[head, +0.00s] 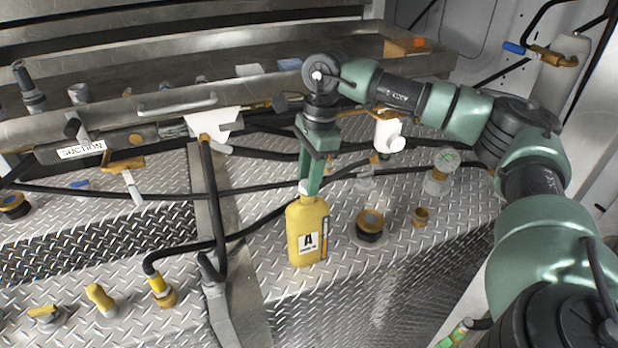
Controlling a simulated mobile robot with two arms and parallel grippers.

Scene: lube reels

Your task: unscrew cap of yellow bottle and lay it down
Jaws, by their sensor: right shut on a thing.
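The yellow bottle (305,225) stands upright on the diamond-plate floor, with a label marked "A" on its front. Its pale cap (303,187) is at the top of the neck. My right gripper (308,185) points down over the bottle and is shut on the cap. The cap is partly hidden by the fingers, and I cannot tell whether it is still threaded on the neck. My left gripper is not in view.
A dark fitting with a brass top (369,224) stands just right of the bottle, with a small brass fitting (420,216) beyond. Black hoses run behind the bottle. A yellow-ended hose (160,287) lies left. Bare plate is free at front right.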

